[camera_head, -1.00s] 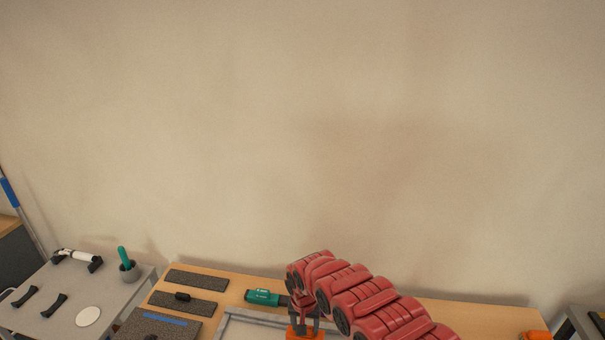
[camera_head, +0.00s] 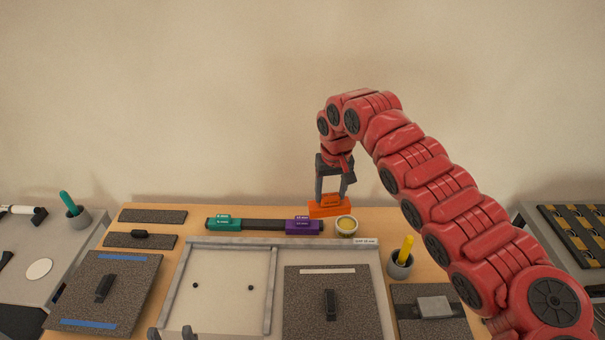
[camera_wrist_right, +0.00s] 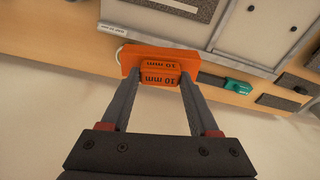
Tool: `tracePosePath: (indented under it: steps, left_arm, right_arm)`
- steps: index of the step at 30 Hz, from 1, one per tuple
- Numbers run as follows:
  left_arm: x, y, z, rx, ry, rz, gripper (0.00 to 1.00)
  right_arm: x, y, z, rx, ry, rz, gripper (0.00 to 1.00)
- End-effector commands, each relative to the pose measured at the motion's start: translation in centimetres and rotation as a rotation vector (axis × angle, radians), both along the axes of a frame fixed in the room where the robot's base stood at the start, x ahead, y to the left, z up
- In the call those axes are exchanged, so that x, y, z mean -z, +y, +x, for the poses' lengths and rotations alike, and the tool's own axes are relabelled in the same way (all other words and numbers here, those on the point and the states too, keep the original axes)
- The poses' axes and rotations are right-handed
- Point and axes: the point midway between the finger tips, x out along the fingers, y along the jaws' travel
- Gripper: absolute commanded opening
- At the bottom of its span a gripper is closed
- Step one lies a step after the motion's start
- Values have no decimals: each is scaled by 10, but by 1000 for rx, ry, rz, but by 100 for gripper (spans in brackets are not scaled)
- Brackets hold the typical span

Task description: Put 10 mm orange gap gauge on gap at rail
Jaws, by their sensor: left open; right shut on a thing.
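The orange 10 mm gap gauge (camera_head: 328,210) is between the fingers of my right gripper (camera_head: 333,194), at the back of the bench. In the right wrist view the gauge (camera_wrist_right: 133,55) shows its "10 mm" marking, with the shut fingers (camera_wrist_right: 160,82) on its two sides. A grey metal rail frame (camera_head: 220,242) lies at the middle of the bench, with a "GAP 10 mm" label (camera_head: 366,241) at its back right corner. A dark speckled tile (camera_head: 303,295) lies within its right part. Fingertips of my open left gripper (camera_head: 171,333) show at the bottom edge.
A dark bar (camera_head: 262,225) behind the frame carries a teal gauge (camera_head: 222,223) and a purple gauge (camera_head: 303,226). A small yellow-topped round dish (camera_head: 346,224) and a grey cup with a yellow handle (camera_head: 402,262) stand right. Another speckled tile (camera_head: 130,280) lies left.

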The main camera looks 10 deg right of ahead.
Motion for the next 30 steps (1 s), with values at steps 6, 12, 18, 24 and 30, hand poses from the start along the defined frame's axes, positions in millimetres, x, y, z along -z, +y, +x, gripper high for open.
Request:
tracePosePath:
  steps: [6, 12, 18, 24, 30]
  left_arm:
    - [0, 0, 0, 0, 0, 0, 50]
    - [-1, 0, 0, 0, 0, 0, 50]
    - [-8, 0, 0, 0, 0, 0, 50]
    - [-24, 0, 0, 0, 0, 0, 50]
    - [-40, 0, 0, 0, 0, 0, 50]
  right_arm:
    - [0, 0, 0, 1, 0, 0, 6]
    - [0, 1, 1, 1, 0, 0, 6]
    - [-10, 13, 12, -2, 1, 1, 6]
    - [-21, 33, 36, 11, 3, 0, 6]
    - [-12, 43, 56, 44, -2, 3, 6]
